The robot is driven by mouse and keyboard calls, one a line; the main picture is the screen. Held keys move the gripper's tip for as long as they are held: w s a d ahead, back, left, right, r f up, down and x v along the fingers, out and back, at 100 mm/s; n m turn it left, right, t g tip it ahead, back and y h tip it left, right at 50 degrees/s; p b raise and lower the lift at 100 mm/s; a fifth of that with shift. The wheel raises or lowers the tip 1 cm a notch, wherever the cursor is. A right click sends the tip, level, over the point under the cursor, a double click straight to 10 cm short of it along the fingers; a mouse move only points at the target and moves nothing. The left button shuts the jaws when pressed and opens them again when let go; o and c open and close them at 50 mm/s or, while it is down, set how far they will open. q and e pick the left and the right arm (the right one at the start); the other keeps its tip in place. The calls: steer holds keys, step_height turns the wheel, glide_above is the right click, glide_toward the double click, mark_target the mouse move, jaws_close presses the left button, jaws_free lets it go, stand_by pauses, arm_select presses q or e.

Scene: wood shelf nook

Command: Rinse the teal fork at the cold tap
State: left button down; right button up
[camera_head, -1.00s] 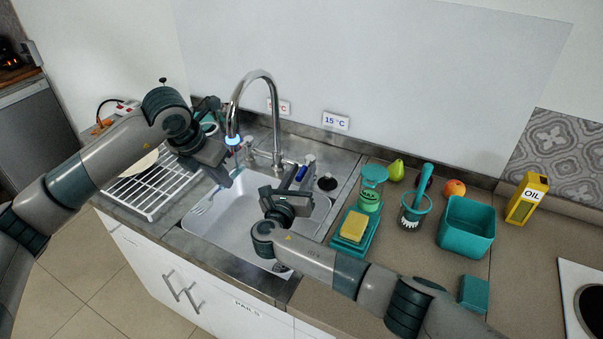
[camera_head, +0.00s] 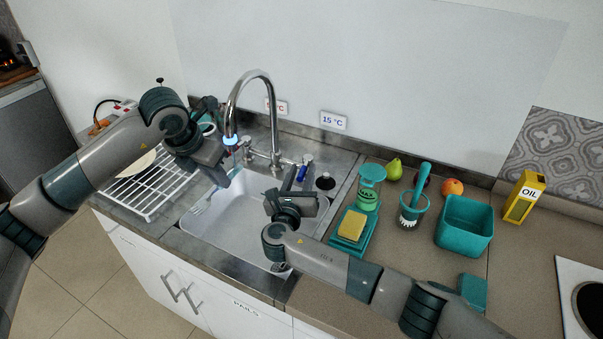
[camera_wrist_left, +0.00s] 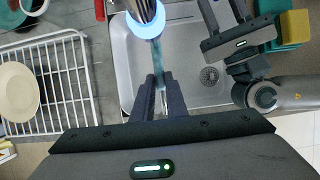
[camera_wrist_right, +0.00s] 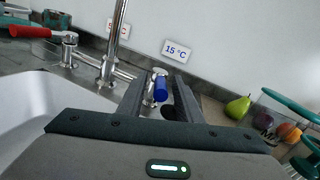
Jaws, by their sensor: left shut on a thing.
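My left gripper (camera_head: 226,179) is shut on the teal fork (camera_head: 203,206) over the sink basin, below the spout (camera_head: 231,128). The fork's pale tines point down to the left. In the left wrist view, part of the fork shows teal (camera_wrist_left: 158,62) near my left fingertips (camera_wrist_left: 160,80). A blue-white ring glows at the spout's mouth; I cannot tell whether water runs. The cold tap's blue handle (camera_wrist_right: 161,88) shows between the spread fingers of my right gripper (camera_wrist_right: 158,80), which is open. I cannot tell if they touch it. My right gripper (camera_head: 296,178) is above the basin's right side.
A dish rack (camera_head: 150,190) stands left of the basin (camera_head: 250,235). The 15 °C label (camera_head: 333,121) is on the wall.

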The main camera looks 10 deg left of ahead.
stand_by(0.3)
steer(key=s+a, duration=0.1)
steer(key=s, duration=1.1)
stand_by(0.7)
jaws_close()
steer(key=w+d+m+g, duration=0.6)
steer(key=d+m+g, duration=0.2)
steer(key=m, duration=1.2)
step_height(320, 180, up, 9)
steer(key=d+m+g+y, duration=0.1)
steer(key=m+g+y, duration=0.3)
steer(key=m, duration=1.3)
steer(key=y, duration=0.3)
steer(key=shift+s+r, duration=0.15)
steer(key=shift+s, duration=0.2)
